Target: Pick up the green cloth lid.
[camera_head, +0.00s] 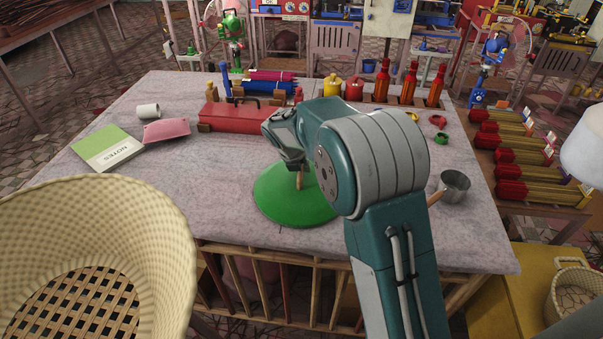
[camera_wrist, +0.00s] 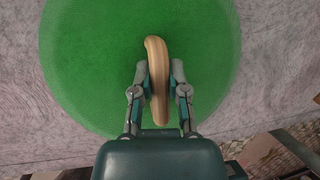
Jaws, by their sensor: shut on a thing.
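The green cloth lid (camera_head: 276,205) is a round green disc at the near middle of the table, partly hidden by my arm in the head view. In the wrist view the lid (camera_wrist: 90,60) fills much of the picture, with a curved wooden handle (camera_wrist: 157,60) at its middle. My gripper (camera_wrist: 158,85) is over the lid with one finger on each side of the handle, shut on it. In the head view my gripper (camera_head: 298,168) is above the lid, at the top of the handle. I cannot tell whether the lid touches the table.
A metal pot (camera_head: 455,187) stands to the right of my arm. A red toolbox (camera_head: 240,120) lies behind the lid. A green notebook (camera_head: 105,147) and a pink cloth (camera_head: 167,130) lie at left. A wicker chair (camera_head: 130,230) stands at the near left. The left front tabletop is clear.

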